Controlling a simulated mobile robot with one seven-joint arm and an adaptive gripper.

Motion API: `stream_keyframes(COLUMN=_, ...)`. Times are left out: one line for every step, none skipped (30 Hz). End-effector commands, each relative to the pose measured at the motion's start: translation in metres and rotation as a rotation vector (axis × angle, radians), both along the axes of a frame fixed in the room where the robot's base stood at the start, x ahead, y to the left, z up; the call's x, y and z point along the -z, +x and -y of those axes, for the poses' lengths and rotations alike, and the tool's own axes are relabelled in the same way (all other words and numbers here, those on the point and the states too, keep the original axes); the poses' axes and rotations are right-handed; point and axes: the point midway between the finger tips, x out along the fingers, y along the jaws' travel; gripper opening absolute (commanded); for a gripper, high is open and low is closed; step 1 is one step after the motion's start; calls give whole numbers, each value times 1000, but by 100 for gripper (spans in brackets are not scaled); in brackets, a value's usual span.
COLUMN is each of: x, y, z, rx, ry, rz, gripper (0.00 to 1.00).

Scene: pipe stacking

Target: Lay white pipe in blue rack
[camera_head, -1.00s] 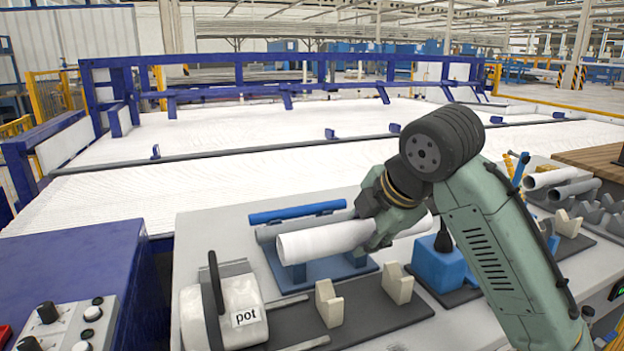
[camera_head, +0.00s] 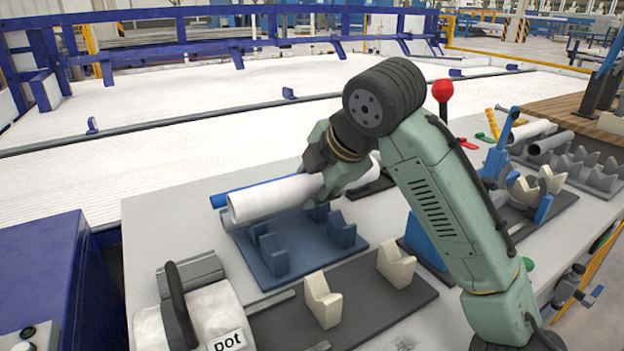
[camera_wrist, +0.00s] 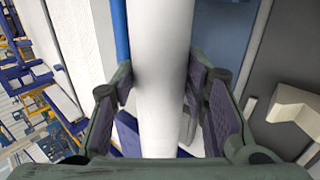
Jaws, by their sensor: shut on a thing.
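The white pipe (camera_head: 268,198) lies level in my gripper (camera_head: 335,165), which is shut around it near its right part. In the wrist view the white pipe (camera_wrist: 162,75) runs between the two finger pads of my gripper (camera_wrist: 162,95). The blue rack (camera_head: 296,262) stands on the bench below and in front of the pipe. Its near V-shaped supports show empty. The pipe and gripper hide the rack's back part, and I cannot tell whether the pipe touches it. A blue pipe (camera_head: 222,201) lies just behind the white one, mostly hidden.
A dark base with cream V-supports (camera_head: 322,299) stands in front of the blue rack. A machine marked "pot" (camera_head: 205,310) is at front left. A blue vise (camera_head: 497,160) and grey supports (camera_head: 590,170) with pipes (camera_head: 533,130) are to the right.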

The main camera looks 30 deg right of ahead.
Motion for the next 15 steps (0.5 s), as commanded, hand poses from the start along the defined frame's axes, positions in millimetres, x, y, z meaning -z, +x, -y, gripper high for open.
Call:
stream_keyframes(x=11, y=0, z=0, rx=1, ry=-1, rz=0, gripper=9)
stream_keyframes(x=15, y=0, z=0, rx=1, ry=-1, rz=0, gripper=9)
stream_keyframes(x=20, y=0, z=0, rx=1, ry=-1, rz=-1, gripper=9)
stream_keyframes(x=24, y=0, z=0, rx=0, ry=-1, rz=-1, gripper=9)
stream_keyframes(x=28, y=0, z=0, rx=-1, ry=-1, rz=-1, gripper=9)
stream_keyframes(x=32, y=0, z=0, rx=-1, ry=-1, rz=-1, gripper=9)
stream_keyframes(x=36, y=0, z=0, rx=0, ry=0, rz=0, gripper=9)
stream_keyframes(x=39, y=0, z=0, rx=0, ry=0, rz=0, gripper=9)
stream_keyframes(x=44, y=0, z=0, rx=0, ry=0, rz=0, gripper=9)
stream_keyframes(x=48, y=0, z=0, rx=1, ry=-1, rz=-1, gripper=9)
stream_keyframes(x=52, y=0, z=0, rx=0, ry=-1, rz=-1, gripper=9)
stream_keyframes(x=57, y=0, z=0, rx=0, ry=-1, rz=-1, gripper=9)
stream_keyframes(x=60, y=0, z=0, rx=0, ry=-1, rz=-1, gripper=9)
stream_keyframes(x=63, y=0, z=0, rx=0, ry=-1, rz=0, gripper=9)
stream_keyframes(x=67, y=0, z=-1, rx=-1, ry=0, rz=1, gripper=9)
